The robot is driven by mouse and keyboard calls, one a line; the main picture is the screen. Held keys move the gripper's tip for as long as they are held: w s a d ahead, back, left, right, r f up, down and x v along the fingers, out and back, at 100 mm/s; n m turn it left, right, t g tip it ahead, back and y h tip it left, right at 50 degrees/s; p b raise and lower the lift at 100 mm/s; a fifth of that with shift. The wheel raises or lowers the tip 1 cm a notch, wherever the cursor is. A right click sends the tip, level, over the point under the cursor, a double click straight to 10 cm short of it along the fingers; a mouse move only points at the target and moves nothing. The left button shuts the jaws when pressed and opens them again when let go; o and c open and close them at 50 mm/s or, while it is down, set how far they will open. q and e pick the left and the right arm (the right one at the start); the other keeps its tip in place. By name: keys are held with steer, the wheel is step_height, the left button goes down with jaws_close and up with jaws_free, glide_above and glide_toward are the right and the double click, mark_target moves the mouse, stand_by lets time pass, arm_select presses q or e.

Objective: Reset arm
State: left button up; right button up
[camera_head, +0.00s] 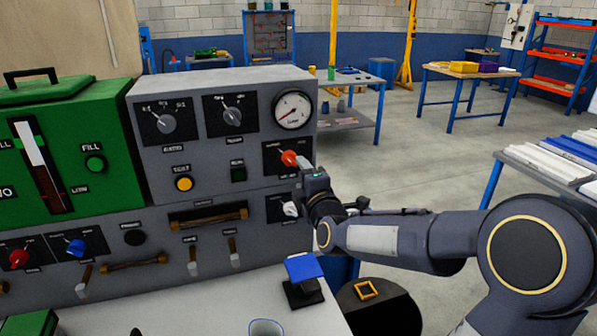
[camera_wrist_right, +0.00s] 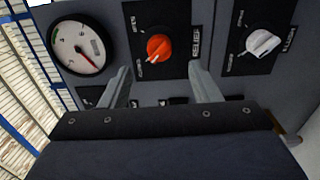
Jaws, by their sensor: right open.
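My right gripper (camera_head: 306,166) is at the right end of the grey control panel (camera_head: 250,95), beside the red-orange knob (camera_head: 289,158). In the right wrist view the right gripper (camera_wrist_right: 160,72) has its two fingers spread with nothing between them. The red-orange knob (camera_wrist_right: 158,47) lies beyond the fingertips, roughly centred between them. It looks apart from them, though the exact gap cannot be told. A white knob (camera_head: 291,208) is just below, partly beside my wrist; it also shows in the right wrist view (camera_wrist_right: 260,43). My left gripper is not in view.
A round gauge (camera_head: 292,110) sits above the red-orange knob. A green box (camera_head: 65,150) stands on the left. A blue-topped stand (camera_head: 303,268) and a cup (camera_head: 266,328) are on the light worktop (camera_head: 200,312) below. Open floor lies to the right behind my arm.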

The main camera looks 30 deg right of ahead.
steer(key=shift+s+a, duration=0.1)
steer(key=shift+s, duration=0.05)
stand_by(0.4)
steer(key=s+a+f+m+g+y, duration=0.2)
steer(key=s+a+f+m+g, duration=0.2)
steer(key=s, duration=0.6)
steer(key=s+a+f+m+g+y, duration=0.3)
steer(key=s+a+f+m+g, duration=0.1)
steer(key=s, duration=0.5)
steer(key=s+a+f+m+g+y, duration=0.2)
steer(key=s+a+f+m+g, duration=0.1)
steer(key=s+a+f+m, duration=0.2)
steer(key=s+a+m, duration=0.2)
steer(key=s+m, duration=0.2)
steer(key=s, duration=0.1)
steer(key=shift+s+f+g+y, duration=0.2)
steer(key=shift+s+g+y, duration=0.1)
steer(key=shift+g+y, duration=0.1)
